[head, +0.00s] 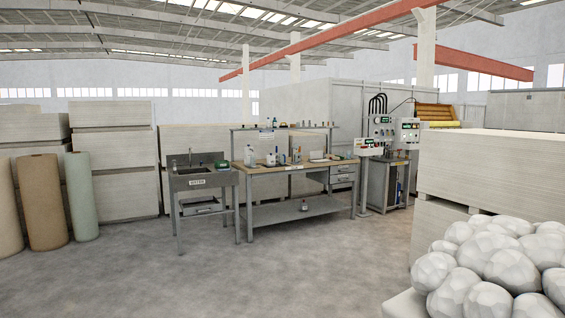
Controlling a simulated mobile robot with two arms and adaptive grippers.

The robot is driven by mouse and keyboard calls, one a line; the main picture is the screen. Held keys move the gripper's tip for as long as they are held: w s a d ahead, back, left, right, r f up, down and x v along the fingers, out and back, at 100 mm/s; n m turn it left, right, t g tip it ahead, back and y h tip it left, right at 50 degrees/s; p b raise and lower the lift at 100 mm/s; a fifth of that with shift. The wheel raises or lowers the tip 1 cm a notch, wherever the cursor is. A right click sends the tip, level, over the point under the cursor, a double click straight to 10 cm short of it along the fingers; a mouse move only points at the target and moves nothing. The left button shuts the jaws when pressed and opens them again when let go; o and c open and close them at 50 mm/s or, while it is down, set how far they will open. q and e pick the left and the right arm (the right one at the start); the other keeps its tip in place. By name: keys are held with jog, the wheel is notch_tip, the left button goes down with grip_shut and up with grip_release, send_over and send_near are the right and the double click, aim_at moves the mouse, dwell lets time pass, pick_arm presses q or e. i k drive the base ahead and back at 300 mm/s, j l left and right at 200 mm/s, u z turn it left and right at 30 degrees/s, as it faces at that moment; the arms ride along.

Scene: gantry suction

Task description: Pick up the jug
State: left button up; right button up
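A workbench (262,176) with a wooden top stands across the floor, well away from me. Several small containers stand on it. One is a pale, jug-like container (250,156) near the bench's left end. Another pale container (281,158) stands further right. They are too small to tell which one is the jug. Neither of my grippers is in view.
A metal sink stand (203,181) adjoins the bench's left end. A control panel (369,147) stands at its right. Rolls (80,196) stand at far left. Stacked boards (490,167) and pale rounded sacks (490,262) crowd the right. The concrete floor (270,275) ahead is clear.

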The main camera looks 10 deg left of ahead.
aim_at(281, 155)
jog(key=i+u, duration=0.3)
jog(key=i, duration=7.1)
